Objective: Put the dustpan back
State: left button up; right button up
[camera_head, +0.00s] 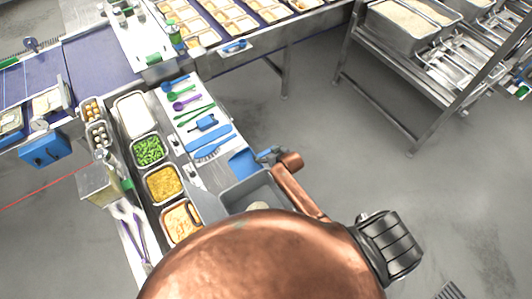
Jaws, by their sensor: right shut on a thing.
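The blue dustpan (241,161) is at the right edge of the work table, just beyond a grey bin. My right gripper (267,154) is shut on the dustpan, at its right end. The dustpan lies beside the lower right part of a white mat (184,106) that holds several tools. A blue brush (213,148) lies on the mat, left of the dustpan. I cannot tell whether the dustpan touches the table or is held just above it. My left gripper is not in view.
The grey bin (233,194) stands just below the dustpan, partly hidden by my copper body. Food pans with green peas (148,150) and yellow food (162,184) line the left. A metal rack (432,98) stands at the upper right. The floor between is clear.

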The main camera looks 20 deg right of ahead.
jog(key=o, duration=0.9)
jog(key=shift+f, duration=0.1)
jog(key=shift+o, duration=0.2)
jog(key=shift+r, duration=0.2)
jog(key=v, duration=0.7)
jog(key=shift+s, duration=0.2)
jog(key=shift+r, duration=0.15)
